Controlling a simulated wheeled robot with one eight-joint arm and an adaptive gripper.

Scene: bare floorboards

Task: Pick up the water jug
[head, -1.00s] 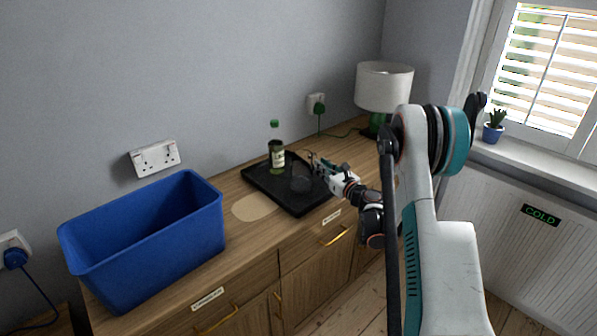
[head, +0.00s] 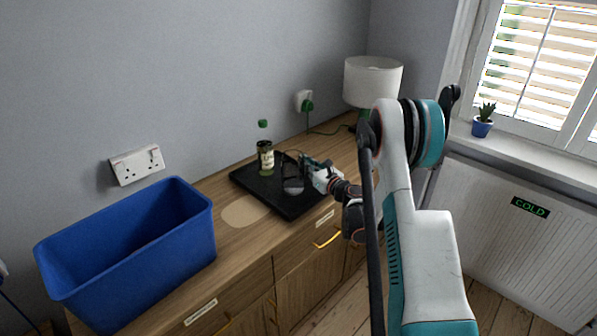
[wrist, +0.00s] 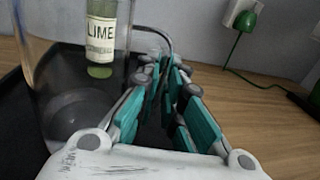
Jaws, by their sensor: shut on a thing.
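The water jug (head: 292,186) is clear, see-through glass at the black tray on the wooden sideboard, and hard to make out in the head view. In the wrist view the jug (wrist: 65,110) fills the left side, with its thin curved handle (wrist: 165,38) reaching to the right. My gripper (head: 307,162) comes in from the right of the jug. In the wrist view my gripper (wrist: 160,80) has its teal-padded fingers closed around the handle. I cannot tell whether the jug's base touches the tray.
The black tray (head: 297,208) also holds a green bottle (head: 265,158) labelled LIME, behind the jug. A blue bin (head: 130,262) stands at the left on the sideboard, with a pale round mat (head: 244,211) between. A white-shaded lamp (head: 373,82) stands at the back right.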

